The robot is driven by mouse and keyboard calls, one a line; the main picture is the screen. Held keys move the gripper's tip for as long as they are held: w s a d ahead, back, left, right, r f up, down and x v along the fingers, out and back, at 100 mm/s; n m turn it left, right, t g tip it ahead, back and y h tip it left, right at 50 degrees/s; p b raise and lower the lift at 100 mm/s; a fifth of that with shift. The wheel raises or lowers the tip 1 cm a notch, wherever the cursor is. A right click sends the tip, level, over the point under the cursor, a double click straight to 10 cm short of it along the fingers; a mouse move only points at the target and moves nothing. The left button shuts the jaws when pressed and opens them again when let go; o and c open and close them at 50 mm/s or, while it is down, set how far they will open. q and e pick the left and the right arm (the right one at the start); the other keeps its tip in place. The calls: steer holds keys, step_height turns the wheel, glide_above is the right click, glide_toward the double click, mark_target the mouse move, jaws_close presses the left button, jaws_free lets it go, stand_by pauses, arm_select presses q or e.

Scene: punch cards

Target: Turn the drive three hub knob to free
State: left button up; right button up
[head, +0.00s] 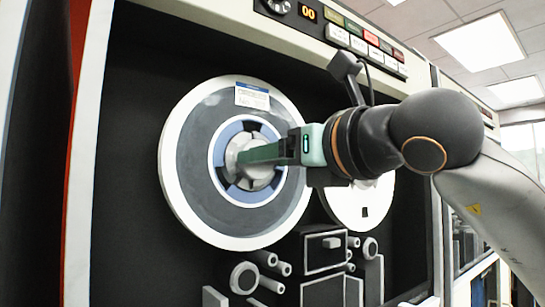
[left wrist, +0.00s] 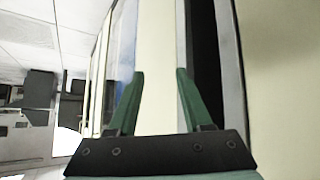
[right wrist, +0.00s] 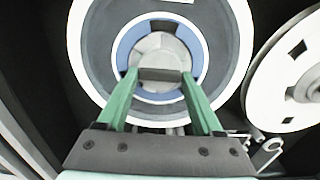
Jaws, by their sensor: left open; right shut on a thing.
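The hub knob is a grey disc with a raised bar at the centre of the left tape reel (head: 190,170), inside a blue ring. In the right wrist view the knob (right wrist: 160,48) sits between my right fingertips, with its bar (right wrist: 160,75) lying level across them. My right gripper (head: 245,160) reaches in from the right in the head view and is shut on the knob's bar. In the head view the fingers hide part of the knob. My left gripper (left wrist: 160,75) is open and empty, in front of pale cabinet panels; it is out of the head view.
A white reel (head: 360,203) is mounted to the right, partly behind my right arm. Rollers and a head block (head: 322,250) sit below the reels. A button panel (head: 365,45) with a "00" display runs above. A label (head: 252,97) is on the left reel.

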steer(key=shift+c, duration=1.1)
steer(key=shift+n+p, duration=0.3)
steer(key=shift+n, duration=8.7)
steer(key=o, duration=1.4)
steer(key=shift+c, duration=0.2)
